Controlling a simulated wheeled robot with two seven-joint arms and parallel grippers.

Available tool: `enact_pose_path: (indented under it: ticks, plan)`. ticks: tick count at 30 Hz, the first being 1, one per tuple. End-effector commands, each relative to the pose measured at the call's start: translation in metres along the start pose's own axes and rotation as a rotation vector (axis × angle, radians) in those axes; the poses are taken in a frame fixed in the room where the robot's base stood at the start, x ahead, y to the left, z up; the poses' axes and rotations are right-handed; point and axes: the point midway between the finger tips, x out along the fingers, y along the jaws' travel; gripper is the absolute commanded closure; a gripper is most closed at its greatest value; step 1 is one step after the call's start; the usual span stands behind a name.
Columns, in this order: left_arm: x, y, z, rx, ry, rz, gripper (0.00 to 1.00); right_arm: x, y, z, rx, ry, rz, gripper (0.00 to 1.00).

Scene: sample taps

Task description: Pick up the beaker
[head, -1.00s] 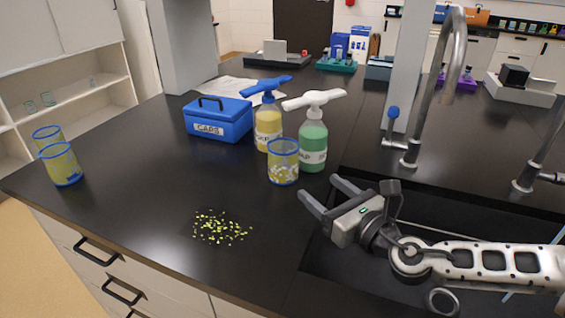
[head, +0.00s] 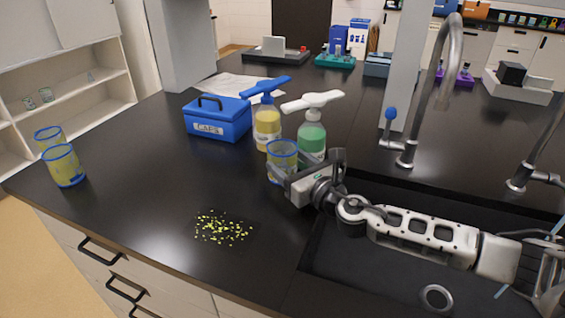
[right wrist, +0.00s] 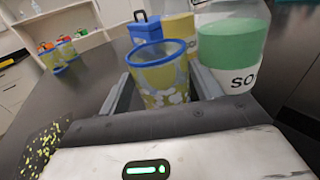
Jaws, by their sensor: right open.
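A clear beaker with a blue rim (head: 283,150) and yellow and white specks stands upright on the black counter, in front of the soap bottles. My right gripper (head: 304,171) is at it, partly hiding its lower part in the head view. In the right wrist view the beaker (right wrist: 163,75) stands between the two open fingers (right wrist: 160,90), one on each side. Whether either finger touches the glass I cannot tell. Two similar beakers (head: 63,166) stand at the counter's left end. My left gripper is not in view.
A yellow soap bottle (head: 267,128) and a green soap bottle (head: 312,138) stand close behind the beaker. A blue caps box (head: 218,120) is behind left. Yellow-green bits (head: 222,228) lie scattered in front. The sink and tap (head: 408,150) are at right.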

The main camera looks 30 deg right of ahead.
Motion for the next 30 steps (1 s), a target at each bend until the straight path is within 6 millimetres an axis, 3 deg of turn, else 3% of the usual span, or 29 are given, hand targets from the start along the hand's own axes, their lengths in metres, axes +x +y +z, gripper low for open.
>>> enact_pose_path:
  ticks: [5, 8, 11, 20, 27, 30]
  plan:
    - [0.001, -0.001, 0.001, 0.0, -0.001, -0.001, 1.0, 0.0, 0.0, 0.0, 0.0, 0.0, 0.001, 0.39]
    - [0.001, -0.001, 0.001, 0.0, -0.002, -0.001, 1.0, 0.0, 0.0, 0.0, 0.0, 0.0, 0.0, 0.64]
    - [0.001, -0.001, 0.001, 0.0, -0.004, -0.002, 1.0, 0.0, 0.0, 0.0, 0.0, 0.0, 0.0, 0.67]
    - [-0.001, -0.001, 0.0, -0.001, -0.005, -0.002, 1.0, 0.0, 0.0, 0.005, -0.001, -0.002, 0.001, 0.68]
    - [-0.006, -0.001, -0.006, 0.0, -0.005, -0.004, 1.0, 0.0, 0.0, 0.035, -0.003, -0.004, 0.002, 0.68]
    - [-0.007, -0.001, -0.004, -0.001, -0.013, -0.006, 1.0, -0.015, 0.002, 0.05, -0.004, -0.001, 0.003, 0.68]
